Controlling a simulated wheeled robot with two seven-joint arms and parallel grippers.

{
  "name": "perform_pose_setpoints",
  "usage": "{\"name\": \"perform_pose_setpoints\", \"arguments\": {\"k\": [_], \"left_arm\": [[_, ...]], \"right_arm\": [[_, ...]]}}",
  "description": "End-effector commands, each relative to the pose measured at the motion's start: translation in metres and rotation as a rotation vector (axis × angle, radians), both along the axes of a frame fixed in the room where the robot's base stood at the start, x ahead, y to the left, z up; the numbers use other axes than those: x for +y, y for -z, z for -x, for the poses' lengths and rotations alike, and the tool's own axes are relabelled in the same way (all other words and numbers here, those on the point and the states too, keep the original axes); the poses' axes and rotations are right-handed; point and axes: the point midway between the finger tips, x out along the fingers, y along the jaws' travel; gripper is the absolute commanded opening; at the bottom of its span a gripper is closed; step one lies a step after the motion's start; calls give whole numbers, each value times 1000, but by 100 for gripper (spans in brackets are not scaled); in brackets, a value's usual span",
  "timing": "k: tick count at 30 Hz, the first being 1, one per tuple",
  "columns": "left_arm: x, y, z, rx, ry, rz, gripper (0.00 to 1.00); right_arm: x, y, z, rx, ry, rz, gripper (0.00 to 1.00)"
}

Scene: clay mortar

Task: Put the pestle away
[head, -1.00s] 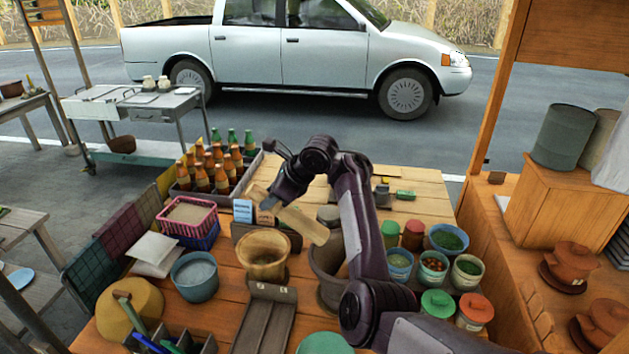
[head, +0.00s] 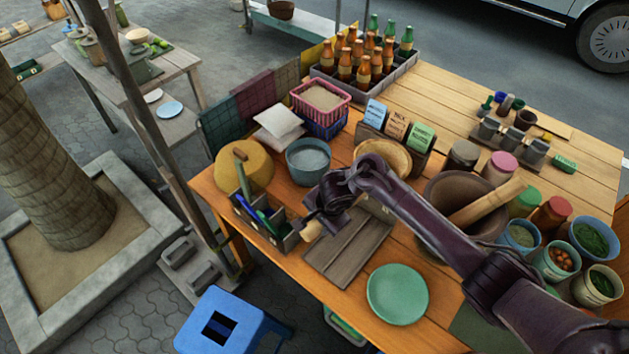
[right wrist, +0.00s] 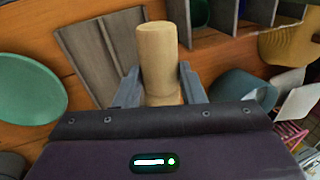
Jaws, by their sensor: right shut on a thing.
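My right gripper (head: 318,216) is shut on a pale wooden cylinder, which looks like a pestle; its blunt end (head: 312,231) shows below the jaws. In the right wrist view this held pestle (right wrist: 158,58) stands between the two grey fingers. The gripper is above the table's front edge, just right of a divided box (head: 285,240) with green and blue handled tools in it. Another wooden, pestle-like stick (head: 490,203) leans in the dark clay mortar (head: 436,187), partly behind my arm. My left gripper is not in view.
A grey slatted board (head: 345,250) and a green plate (head: 397,294) lie right of the gripper. Jars and bowls crowd the right. A blue stool (head: 228,322) stands below the front edge.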

Motion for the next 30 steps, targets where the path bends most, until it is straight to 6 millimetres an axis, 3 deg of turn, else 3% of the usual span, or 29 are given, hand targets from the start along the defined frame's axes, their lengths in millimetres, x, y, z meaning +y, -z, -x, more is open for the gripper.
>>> {"name": "perform_pose_setpoints", "arguments": {"k": [6,14,30], "left_arm": [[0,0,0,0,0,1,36],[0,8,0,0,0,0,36],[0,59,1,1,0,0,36]], "right_arm": [[-15,21,19,-29,-68,28,0],[-16,29,20,-33,-76,30,0],[-16,65,20,-34,-75,29,0]]}}
